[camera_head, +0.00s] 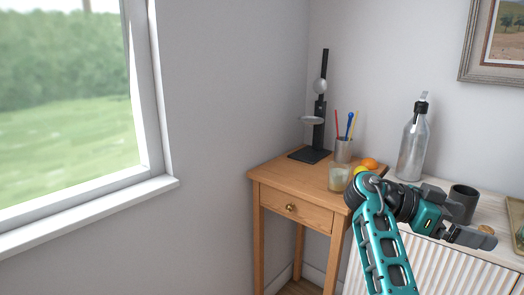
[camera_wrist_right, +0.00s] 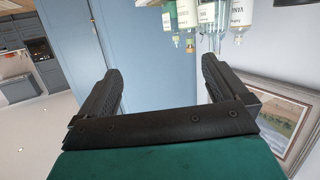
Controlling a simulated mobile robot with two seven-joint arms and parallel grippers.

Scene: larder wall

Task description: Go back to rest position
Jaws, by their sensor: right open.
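My right gripper (camera_head: 480,236) shows at the lower right of the head view, at the end of my teal and black arm. It points to the right, in front of the pale cabinet top and near a dark grey cup. In the right wrist view my right gripper (camera_wrist_right: 162,74) has its two black fingers wide apart with nothing between them. My left gripper is in neither view.
A wooden side table (camera_head: 318,197) bears a black stand (camera_head: 319,112), a cup of pens (camera_head: 343,150) and a glass (camera_head: 338,178). A metal bottle (camera_head: 412,145) and a dark cup (camera_head: 464,203) stand right.

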